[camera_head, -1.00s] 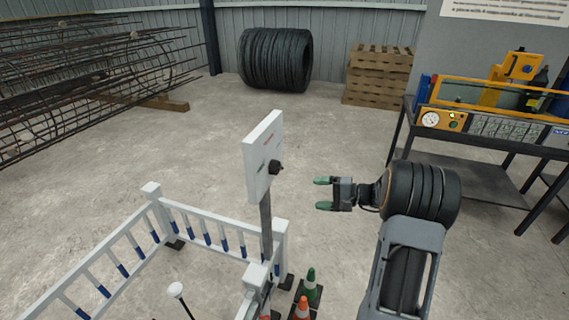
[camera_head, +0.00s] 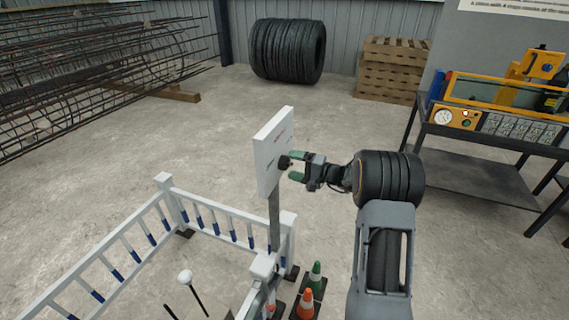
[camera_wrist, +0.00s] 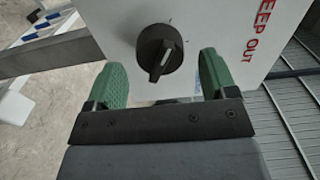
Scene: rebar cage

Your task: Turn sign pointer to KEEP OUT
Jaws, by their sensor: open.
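The white sign board (camera_head: 274,150) stands on a grey post beside the white fence in the head view. Its black pointer knob (camera_head: 285,162) sticks out from the face. In the wrist view the knob (camera_wrist: 160,50) is round with a raised grip bar and a pale line. Red KEEP OUT lettering (camera_wrist: 262,30) is on the board to the right of the knob, turned sideways. My gripper (camera_head: 297,165) is open, its green fingertips close to the knob. In the wrist view my gripper's fingertips (camera_wrist: 164,82) are either side of the knob's lower part, with gaps visible.
A white fence (camera_head: 220,222) with blue-marked bars stands below and left of the sign. Orange (camera_head: 306,303) and green (camera_head: 316,275) cones stand near the post's base. A workbench (camera_head: 490,150) is at the right. Open concrete floor lies behind the sign.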

